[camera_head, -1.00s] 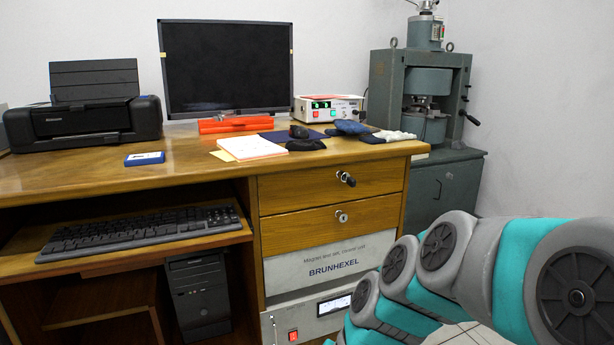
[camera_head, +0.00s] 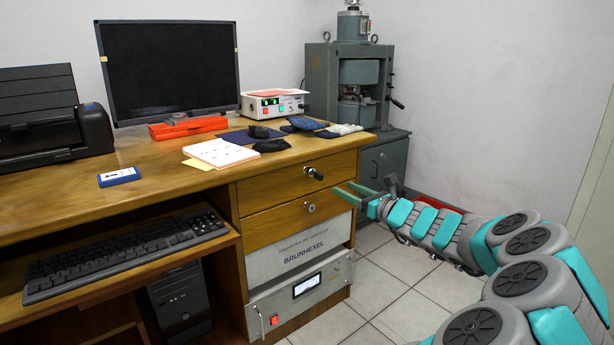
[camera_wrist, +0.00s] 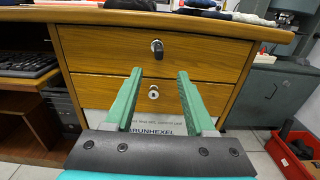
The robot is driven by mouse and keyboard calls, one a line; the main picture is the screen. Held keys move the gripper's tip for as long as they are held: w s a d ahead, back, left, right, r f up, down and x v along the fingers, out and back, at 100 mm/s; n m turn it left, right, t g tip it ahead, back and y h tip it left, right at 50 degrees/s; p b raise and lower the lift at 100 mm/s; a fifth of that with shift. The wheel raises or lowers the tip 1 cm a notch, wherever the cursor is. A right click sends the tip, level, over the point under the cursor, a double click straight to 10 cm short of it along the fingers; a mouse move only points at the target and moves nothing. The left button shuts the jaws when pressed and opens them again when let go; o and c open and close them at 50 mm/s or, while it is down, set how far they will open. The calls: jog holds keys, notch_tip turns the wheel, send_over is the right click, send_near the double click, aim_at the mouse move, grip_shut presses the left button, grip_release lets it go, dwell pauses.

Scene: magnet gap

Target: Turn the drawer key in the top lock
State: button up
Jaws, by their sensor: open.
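The top drawer (camera_head: 285,187) is closed. A dark key (camera_head: 313,173) with a black head sticks out of its lock, and it also shows in the wrist view (camera_wrist: 157,47). The closed lower drawer (camera_head: 280,222) has a bare silver lock (camera_head: 309,208), seen between the fingers in the wrist view (camera_wrist: 154,92). My gripper (camera_head: 343,187) is open and empty, with green fingers pointing at the drawer fronts. In the wrist view my gripper (camera_wrist: 160,73) has its fingertips below the key, apart from it. Whether the fingers touch the drawers, I cannot tell.
A red bin (camera_wrist: 298,150) stands on the floor at right. The tiled floor right of the desk is mostly clear.

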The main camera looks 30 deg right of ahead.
aim_at(322, 178)
jog(key=w, duration=0.5)
jog(key=w+b, duration=0.1)
jog(key=w, duration=0.2)
jog(key=shift+w+a, duration=0.1)
jog(key=shift+a, duration=0.3)
jog(key=shift+w, duration=0.8)
jog(key=shift+c, duration=0.8)
jog(key=c, duration=0.7)
grip_shut()
